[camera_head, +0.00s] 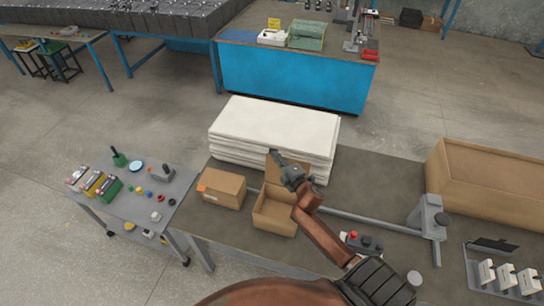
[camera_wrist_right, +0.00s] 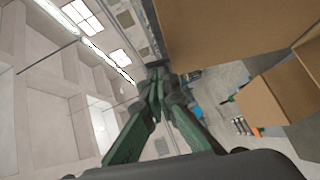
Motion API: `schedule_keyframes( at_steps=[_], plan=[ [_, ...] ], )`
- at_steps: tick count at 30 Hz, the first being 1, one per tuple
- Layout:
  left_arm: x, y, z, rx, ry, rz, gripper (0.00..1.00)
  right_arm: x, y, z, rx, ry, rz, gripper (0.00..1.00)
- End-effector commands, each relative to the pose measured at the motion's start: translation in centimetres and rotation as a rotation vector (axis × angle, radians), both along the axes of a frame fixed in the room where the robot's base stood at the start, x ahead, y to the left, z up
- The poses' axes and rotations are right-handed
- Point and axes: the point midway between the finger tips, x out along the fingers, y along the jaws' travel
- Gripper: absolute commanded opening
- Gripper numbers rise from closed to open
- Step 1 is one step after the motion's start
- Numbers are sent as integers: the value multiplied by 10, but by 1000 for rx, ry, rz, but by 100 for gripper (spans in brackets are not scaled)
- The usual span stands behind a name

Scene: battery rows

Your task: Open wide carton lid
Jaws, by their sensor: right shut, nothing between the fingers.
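An open cardboard carton (camera_head: 274,214) stands on the dark workbench in the head view, its inside showing. Its lid (camera_head: 296,170) stands raised at the far edge, partly hidden by my right gripper (camera_head: 276,157). The right gripper is shut and empty, above the carton and in front of the lid; I cannot tell whether it touches the lid. In the right wrist view the shut fingers (camera_wrist_right: 158,82) show beside a large cardboard panel (camera_wrist_right: 230,28). A smaller closed carton (camera_head: 222,189) with an orange label is just left of the open one. My left gripper is out of view.
White stacked sheets (camera_head: 270,130) lie behind the cartons. A large cardboard box (camera_head: 480,200) stands at the right. A grey clamp post (camera_head: 428,215) and a small button box (camera_head: 362,242) are nearer. A grey side table (camera_head: 150,205) holds batteries and small parts.

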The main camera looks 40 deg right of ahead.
Motion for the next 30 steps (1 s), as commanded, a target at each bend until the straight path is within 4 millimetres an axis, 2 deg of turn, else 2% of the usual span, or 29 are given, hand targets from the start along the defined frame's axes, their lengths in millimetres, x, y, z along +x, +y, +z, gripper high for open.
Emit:
schedule_keyframes(
  at_steps=[8, 11, 15, 24, 30],
  plan=[
    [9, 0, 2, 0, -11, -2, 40, 0, 4, 1, 1, -1, 3, 0],
    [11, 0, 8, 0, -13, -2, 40, -3, 15, 3, 4, -1, 7, 0],
    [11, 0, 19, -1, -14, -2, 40, -10, 41, 9, 5, 0, 14, 0],
    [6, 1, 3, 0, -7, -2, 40, -76, 48, 12, 0, 2, 13, 0],
    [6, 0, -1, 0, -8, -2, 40, -102, 51, 17, 0, 2, 10, 0]
  ],
)
